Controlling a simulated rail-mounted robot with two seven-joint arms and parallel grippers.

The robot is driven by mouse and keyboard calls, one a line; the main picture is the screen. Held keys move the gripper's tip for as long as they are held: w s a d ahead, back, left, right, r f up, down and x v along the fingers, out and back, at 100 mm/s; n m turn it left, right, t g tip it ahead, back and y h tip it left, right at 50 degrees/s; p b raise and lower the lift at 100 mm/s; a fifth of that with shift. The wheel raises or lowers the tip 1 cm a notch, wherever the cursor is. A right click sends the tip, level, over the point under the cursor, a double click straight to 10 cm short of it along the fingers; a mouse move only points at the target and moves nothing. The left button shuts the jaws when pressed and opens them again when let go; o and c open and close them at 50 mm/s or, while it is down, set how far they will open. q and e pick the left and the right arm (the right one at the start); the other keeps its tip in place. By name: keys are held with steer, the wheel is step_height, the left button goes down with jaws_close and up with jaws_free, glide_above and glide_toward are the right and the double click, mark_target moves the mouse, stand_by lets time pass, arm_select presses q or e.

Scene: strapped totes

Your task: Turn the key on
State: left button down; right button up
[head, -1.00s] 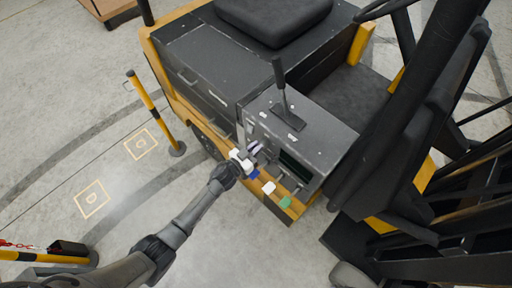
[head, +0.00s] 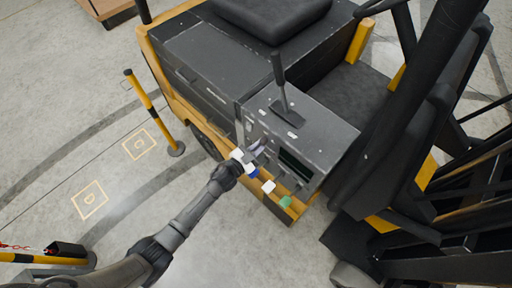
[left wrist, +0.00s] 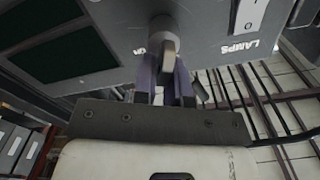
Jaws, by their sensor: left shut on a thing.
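The key (left wrist: 169,48) sits in a round grey lock (left wrist: 160,28) on the underside-facing panel in the left wrist view. My left gripper (left wrist: 167,72) is shut on the key, with one dark purple-grey finger on each side of it. The fingers hide part of the key. In the head view, the left gripper (head: 259,149) reaches the side face of the forklift's dark grey console (head: 325,138). The key is too small to make out there. My right gripper is in neither view.
A rocker switch (left wrist: 249,14) marked LAMPS is right of the lock. Dark green panels (left wrist: 55,52) are left of it. A lever (head: 281,85) stands on the console. White (head: 268,187) and green (head: 285,202) pieces lie along the forklift's edge. A yellow-black post (head: 153,112) stands left.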

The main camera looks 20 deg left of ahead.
arm_select(q)
steer(key=m, duration=0.1)
steer(key=m+b, duration=0.1)
steer(key=m, duration=0.1)
steer(key=m+b, duration=0.1)
steer(key=m, duration=0.1)
steer(key=shift+s+d+f, duration=0.15)
steer(key=shift+d+f, duration=0.15)
steer(key=shift+m+b, duration=0.3)
steer(key=shift+m, duration=0.5)
steer(key=shift+d, duration=0.1)
steer(key=c, duration=1.2)
jaws_free()
steer(key=shift+c, duration=0.2)
steer(key=b+v, duration=0.1)
steer(key=v, duration=1.3)
steer(key=shift+b, duration=0.4)
steer(key=shift+f, duration=0.1)
